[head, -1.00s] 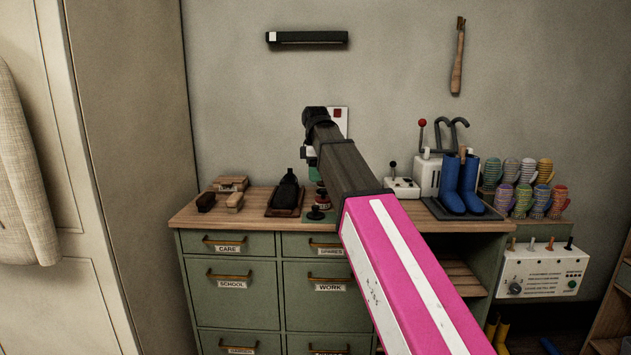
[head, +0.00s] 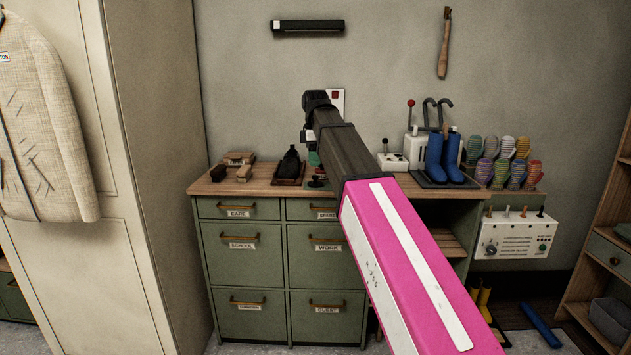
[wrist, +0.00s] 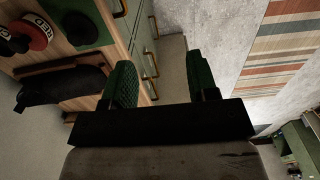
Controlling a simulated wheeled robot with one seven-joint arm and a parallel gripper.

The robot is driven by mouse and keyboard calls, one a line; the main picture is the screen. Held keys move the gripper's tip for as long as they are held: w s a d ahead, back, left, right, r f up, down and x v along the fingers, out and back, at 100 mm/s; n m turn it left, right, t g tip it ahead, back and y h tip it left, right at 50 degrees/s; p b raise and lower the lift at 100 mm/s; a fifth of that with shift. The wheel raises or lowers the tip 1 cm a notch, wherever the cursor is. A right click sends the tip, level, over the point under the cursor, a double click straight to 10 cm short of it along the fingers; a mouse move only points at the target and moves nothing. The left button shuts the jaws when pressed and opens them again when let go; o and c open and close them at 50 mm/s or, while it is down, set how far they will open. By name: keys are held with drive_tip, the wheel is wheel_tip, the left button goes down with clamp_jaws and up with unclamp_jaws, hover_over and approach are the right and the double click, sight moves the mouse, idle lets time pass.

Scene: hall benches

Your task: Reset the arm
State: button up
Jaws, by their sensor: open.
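My arm, pink and white with a dark forearm, reaches forward from the bottom right toward the bench in the head view. My gripper's fingers are hidden behind the forearm there. In the wrist view my gripper (wrist: 163,88) shows two green ribbed fingers set wide apart with nothing between them. Past them are the cabinet front and the floor. The green cabinet (head: 243,260) with labelled drawers stands below and beyond my arm, its wooden top (head: 232,187) partly covered by it.
Brushes (head: 240,159), a dark shoe (head: 289,165), blue boots (head: 443,158) and several mittens (head: 505,167) stand along the back. A tall cabinet (head: 155,150) with a hanging jacket (head: 42,130) is at left, shelves (head: 608,230) at right. A striped rug (wrist: 280,45) lies on the floor.

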drive_tip(key=s+d+f+m, duration=0.2)
drive_tip(key=d+f+m, duration=0.25)
drive_tip(key=f, duration=0.85)
drive_tip(key=s+d+f+m, duration=0.2)
drive_tip(key=d+f+m, duration=0.25)
drive_tip(key=f, duration=0.85)
drive_tip(key=s+d+f+m, duration=0.4)
drive_tip(key=s+f, duration=0.3)
drive_tip(key=f, duration=0.3)
drive_tip(key=s+d+f+m, duration=0.4)
drive_tip(key=s+d+f, duration=0.2)
drive_tip(key=f, duration=0.4)
drive_tip(key=shift+s+f+m, duration=0.2)
drive_tip(key=shift+s+m, duration=0.1)
drive_tip(key=shift+s, duration=0.4)
